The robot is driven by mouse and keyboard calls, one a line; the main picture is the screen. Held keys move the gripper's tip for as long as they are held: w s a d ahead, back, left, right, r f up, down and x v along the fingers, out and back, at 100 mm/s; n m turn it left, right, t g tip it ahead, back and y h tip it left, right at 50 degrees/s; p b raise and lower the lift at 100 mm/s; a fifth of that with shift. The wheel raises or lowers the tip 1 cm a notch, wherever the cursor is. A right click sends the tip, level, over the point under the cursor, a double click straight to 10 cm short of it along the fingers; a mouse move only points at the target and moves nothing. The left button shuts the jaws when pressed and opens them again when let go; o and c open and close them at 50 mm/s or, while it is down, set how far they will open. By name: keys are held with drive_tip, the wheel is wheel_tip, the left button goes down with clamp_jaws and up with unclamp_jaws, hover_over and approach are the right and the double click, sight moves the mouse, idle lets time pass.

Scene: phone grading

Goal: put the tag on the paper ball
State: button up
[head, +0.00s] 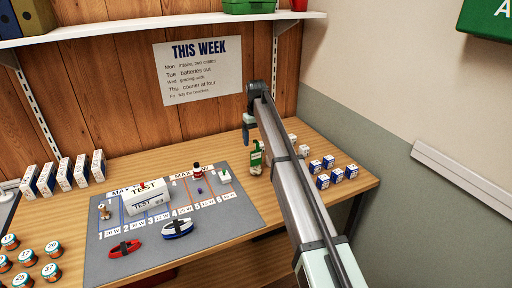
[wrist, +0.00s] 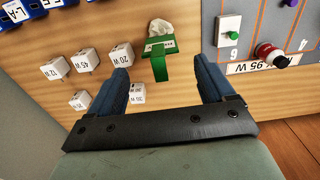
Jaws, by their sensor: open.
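A crumpled white paper ball (wrist: 160,27) lies on the wooden table, at the top middle of the wrist view. A green tag (wrist: 159,68) with a pale printed strip is right beside it and overlaps its lower edge in that view; I cannot tell if they touch. In the head view the tag (head: 256,156) appears right of the mat, the pale ball (head: 255,170) small at its foot. My gripper (wrist: 160,68) is open, its blue fingers either side of the tag's narrow part in the picture, apart from it. In the head view my gripper (head: 247,141) is above the table behind the tag.
Several white cubes (wrist: 87,60) stand close on one side, with blue-and-white boxes (head: 337,174) beyond. The grey mat (head: 240,209) with a red-and-black piece (wrist: 270,54) is on the other. The wall (wrist: 22,135) is near. Bare wood surrounds the ball.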

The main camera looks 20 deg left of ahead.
drive_tip(key=shift+r, duration=2.8)
